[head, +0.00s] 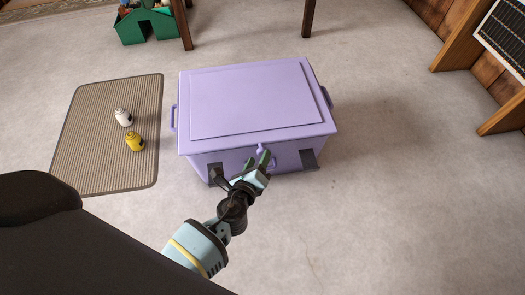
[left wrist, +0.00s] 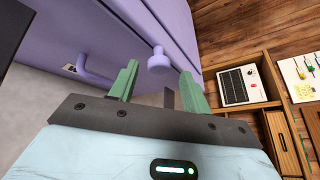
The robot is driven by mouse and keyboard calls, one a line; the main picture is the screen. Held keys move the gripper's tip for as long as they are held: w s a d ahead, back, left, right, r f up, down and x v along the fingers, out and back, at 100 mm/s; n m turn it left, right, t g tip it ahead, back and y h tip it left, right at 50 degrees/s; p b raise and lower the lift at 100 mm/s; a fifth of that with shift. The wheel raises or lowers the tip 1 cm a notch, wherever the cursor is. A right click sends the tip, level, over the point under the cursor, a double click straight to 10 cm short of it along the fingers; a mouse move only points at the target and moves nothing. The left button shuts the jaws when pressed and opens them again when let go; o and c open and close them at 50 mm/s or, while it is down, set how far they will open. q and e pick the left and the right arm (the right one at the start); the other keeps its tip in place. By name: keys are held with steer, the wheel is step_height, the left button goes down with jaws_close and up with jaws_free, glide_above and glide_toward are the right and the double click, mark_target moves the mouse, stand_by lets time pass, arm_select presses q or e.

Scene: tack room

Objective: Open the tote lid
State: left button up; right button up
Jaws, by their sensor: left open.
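The tote is a lavender chest (head: 205,150) on the floor with its lid (head: 250,98) closed. A small round knob (head: 261,149) sticks out at the middle of the lid's front edge. My left gripper (head: 264,160) is open at the tote's front, right by the knob. In the left wrist view the knob (left wrist: 159,60) shows just beyond and between the two green fingertips of the left gripper (left wrist: 160,80). Whether the fingers touch it I cannot tell. My right gripper is not in view.
A ribbed mat (head: 85,140) lies left of the tote, with a white bottle (head: 123,117) and a yellow bottle (head: 135,141) on it. A green caddy (head: 146,27) stands behind. Wooden shelving (head: 465,40) is at the right. The floor right of the tote is clear.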

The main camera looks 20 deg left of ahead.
mark_target(261, 154)
arm_select(q)
steer(key=shift+b+x, duration=0.6)
steer(key=shift+x, duration=1.7)
jaws_close()
